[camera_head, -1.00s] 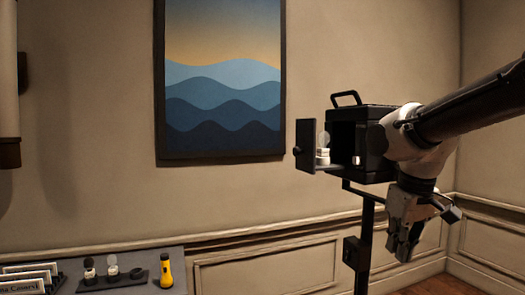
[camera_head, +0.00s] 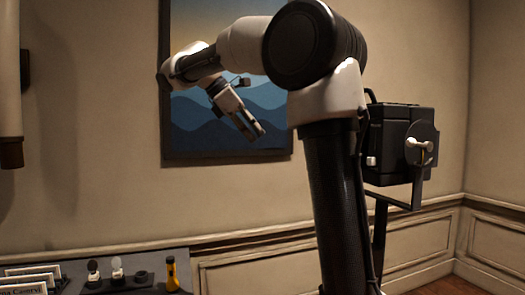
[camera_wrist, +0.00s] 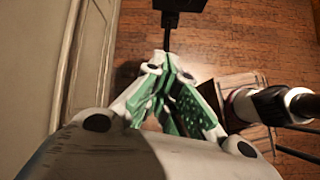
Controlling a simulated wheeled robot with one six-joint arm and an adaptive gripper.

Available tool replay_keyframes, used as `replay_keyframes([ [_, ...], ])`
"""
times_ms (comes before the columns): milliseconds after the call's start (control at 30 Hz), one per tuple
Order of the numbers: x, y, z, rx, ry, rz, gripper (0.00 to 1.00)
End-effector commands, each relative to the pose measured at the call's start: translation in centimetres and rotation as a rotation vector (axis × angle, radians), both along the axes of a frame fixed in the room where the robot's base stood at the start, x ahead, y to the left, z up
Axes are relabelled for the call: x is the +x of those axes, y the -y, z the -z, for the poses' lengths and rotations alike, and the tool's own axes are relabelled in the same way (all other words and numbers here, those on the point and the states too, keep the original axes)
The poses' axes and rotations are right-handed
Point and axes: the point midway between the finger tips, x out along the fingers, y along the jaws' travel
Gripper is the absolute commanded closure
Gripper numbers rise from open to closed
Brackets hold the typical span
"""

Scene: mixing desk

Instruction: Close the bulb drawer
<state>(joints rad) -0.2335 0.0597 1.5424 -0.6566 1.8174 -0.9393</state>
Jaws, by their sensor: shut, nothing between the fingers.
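The black lamp housing (camera_head: 396,138) stands on a dark stand at the right of the head view. A round dark plate with a pale knob (camera_head: 420,145) is on its right side. The bulb drawer is hidden behind my arm, so its position cannot be seen now. A small white part (camera_head: 371,160) shows at the housing's left edge. My gripper (camera_head: 258,132) is shut and empty, pointing down and right in front of the painting, left of the housing. Its green-padded fingers (camera_wrist: 166,60) meet in the wrist view.
A grey desk (camera_head: 165,253) at lower left holds a bulb rack (camera_head: 118,283), a yellow torch (camera_head: 171,274) and name cards (camera_head: 25,280). A framed painting (camera_head: 185,120) hangs behind. A dark part (camera_wrist: 180,5) on a pole is at the wrist view's top, above wooden floor (camera_wrist: 230,45).

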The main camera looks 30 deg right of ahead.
Motion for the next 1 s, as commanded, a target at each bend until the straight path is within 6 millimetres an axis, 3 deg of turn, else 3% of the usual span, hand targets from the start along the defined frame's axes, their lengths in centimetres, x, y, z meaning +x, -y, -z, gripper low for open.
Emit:
replay_keyframes([
  [133, -1.5, 0.6, -1.7, -0.028, -0.114, -0.043, 1.0],
  [367, -2.4, 0.8, -1.7, -0.019, -0.2, -0.092, 1.0],
  [567, -3.0, 2.6, 0.2, -0.017, -0.203, -0.093, 1.0],
  [900, -4.5, 7.4, 5.4, -0.016, -0.201, -0.092, 1.0],
  [1000, -5.0, 9.0, 5.4, -0.017, -0.198, -0.091, 1.0],
])
